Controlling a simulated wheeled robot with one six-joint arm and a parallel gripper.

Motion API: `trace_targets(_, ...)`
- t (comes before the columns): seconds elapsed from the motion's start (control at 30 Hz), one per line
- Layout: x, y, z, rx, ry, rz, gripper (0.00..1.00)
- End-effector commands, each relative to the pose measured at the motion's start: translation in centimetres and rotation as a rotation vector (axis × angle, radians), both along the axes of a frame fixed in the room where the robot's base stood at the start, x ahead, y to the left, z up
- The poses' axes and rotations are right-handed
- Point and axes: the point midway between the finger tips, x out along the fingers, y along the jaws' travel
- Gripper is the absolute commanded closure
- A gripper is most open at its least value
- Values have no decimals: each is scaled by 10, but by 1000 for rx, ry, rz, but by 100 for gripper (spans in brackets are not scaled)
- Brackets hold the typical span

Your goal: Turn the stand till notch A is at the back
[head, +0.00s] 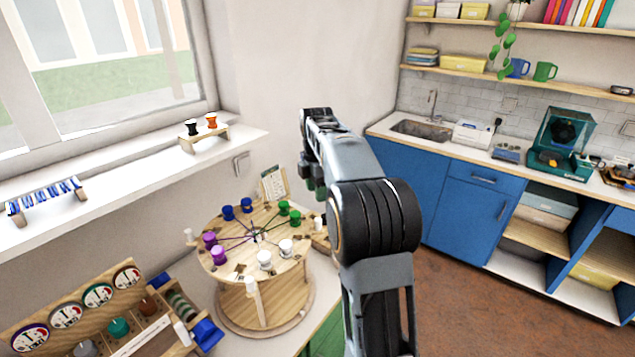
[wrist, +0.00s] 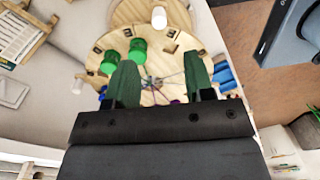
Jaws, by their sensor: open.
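The round wooden stand (head: 262,308) is on the white bench in the head view. Its top carries blue, green, white and purple spools in pairs around a hub with dark threads, and pale pegs jut from its rim. Small dark marks lie along the rim; I cannot read which is notch A. In the wrist view the stand's top (wrist: 155,98) lies beyond my gripper (wrist: 163,77). Its two green fingers are apart, with nothing held. A green spool (wrist: 130,62) shows beside the left finger. In the head view the fingers (head: 314,180) are partly hidden by my arm.
A board with dials (head: 66,314) and spools stands at the front left. A small card (head: 273,183) stands behind the stand. The window sill (head: 130,174) holds a rack and a little bench with two spools. Blue cabinets are at the right, with open floor before them.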

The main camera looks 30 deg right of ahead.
Motion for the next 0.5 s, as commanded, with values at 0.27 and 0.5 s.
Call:
trace_targets(0.27, 1, 0, 23, 0, -1, 0, 52)
trace_targets(0.5, 1, 0, 25, 0, 0, 0, 52)
